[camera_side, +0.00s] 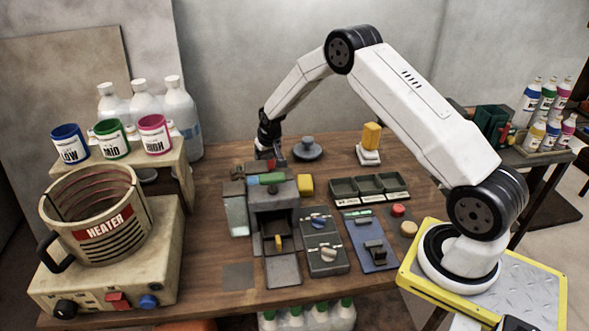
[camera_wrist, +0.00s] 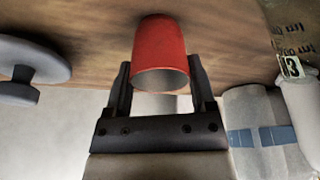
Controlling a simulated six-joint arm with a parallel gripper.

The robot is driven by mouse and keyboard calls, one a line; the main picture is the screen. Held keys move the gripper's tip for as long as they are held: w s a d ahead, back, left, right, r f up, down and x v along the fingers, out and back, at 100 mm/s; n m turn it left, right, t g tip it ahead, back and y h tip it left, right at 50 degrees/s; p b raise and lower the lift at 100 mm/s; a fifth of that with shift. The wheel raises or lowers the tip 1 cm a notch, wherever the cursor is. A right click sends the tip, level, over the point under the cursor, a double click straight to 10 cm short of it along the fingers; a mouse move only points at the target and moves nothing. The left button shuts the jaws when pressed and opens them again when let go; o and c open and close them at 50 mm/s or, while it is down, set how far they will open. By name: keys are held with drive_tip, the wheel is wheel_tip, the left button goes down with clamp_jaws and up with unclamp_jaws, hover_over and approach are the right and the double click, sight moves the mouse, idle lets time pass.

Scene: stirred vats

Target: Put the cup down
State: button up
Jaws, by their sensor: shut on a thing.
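A red cup (camera_wrist: 163,48) is between the two dark fingers of my gripper (camera_wrist: 162,85) in the wrist view. The fingers are shut on it from both sides. In the side view my gripper (camera_side: 270,157) is low over the back of the wooden table, behind the grey machine. Only a small bit of the red cup (camera_side: 271,163) shows there. I cannot tell whether the cup's base touches the table.
A grey round lid-like piece with a knob (camera_side: 308,149) lies just right of my gripper. The grey machine (camera_side: 272,197) stands in front. Dark trays (camera_side: 370,187) and a yellow block on a white base (camera_side: 369,150) are further right. The heater (camera_side: 98,222) stands at left.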

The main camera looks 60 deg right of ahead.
drive_tip(key=shift+f, duration=0.1)
drive_tip(key=o, duration=1.3)
drive_tip(key=shift+c, duration=0.2)
drive_tip(key=v, duration=1.2)
